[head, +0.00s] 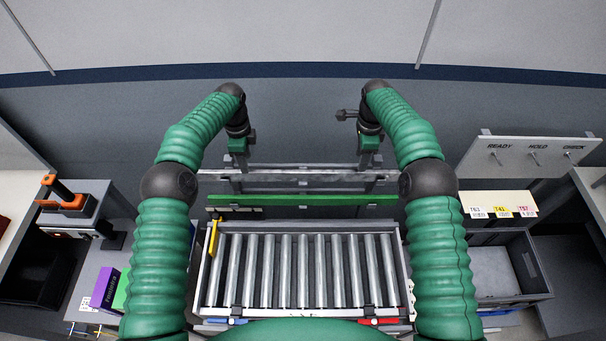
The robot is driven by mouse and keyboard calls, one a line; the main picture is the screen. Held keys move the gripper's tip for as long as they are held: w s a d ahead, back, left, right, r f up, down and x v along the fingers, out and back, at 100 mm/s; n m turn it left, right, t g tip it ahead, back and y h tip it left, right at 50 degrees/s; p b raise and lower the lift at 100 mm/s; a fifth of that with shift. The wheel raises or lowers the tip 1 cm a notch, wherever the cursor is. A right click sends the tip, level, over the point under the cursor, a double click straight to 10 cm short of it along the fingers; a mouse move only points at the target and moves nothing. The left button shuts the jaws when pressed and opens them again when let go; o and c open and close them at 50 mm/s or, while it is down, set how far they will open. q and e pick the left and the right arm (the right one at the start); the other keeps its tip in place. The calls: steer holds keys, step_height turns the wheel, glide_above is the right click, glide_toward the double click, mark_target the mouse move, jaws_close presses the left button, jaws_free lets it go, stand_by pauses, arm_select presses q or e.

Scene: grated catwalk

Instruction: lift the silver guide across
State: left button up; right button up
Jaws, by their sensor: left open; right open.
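The silver guide (302,177) is a long, thin, light-grey bar lying left to right behind the roller bed, just beyond a green guide (318,200). My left gripper (239,163) is open above the left part of the silver guide, pointing down. My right gripper (368,163) is open above its right part, also pointing down. Both look empty. I cannot tell whether either one's fingertips touch the guide or straddle it.
The roller conveyor (303,270) lies in front, with a yellow tool (213,238) at its left edge. At right are a grey bin (490,270) and a peg board (528,155). At left are a purple box (105,288) and an orange-topped device (68,203).

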arm_select(q)
step_height(320, 180, down, 6)
steer(key=shift+f, duration=0.1)
arm_select(e)
step_height(320, 180, down, 6)
steer(key=shift+f, duration=0.1)
arm_select(q)
steer(key=shift+f, duration=0.6)
arm_select(e)
steer(key=shift+f, duration=0.6)
arm_select(q)
jaws_close()
arm_select(e)
jaws_close()
arm_select(q)
steer(key=shift+r, duration=0.15)
arm_select(e)
steer(key=shift+r, duration=0.1)
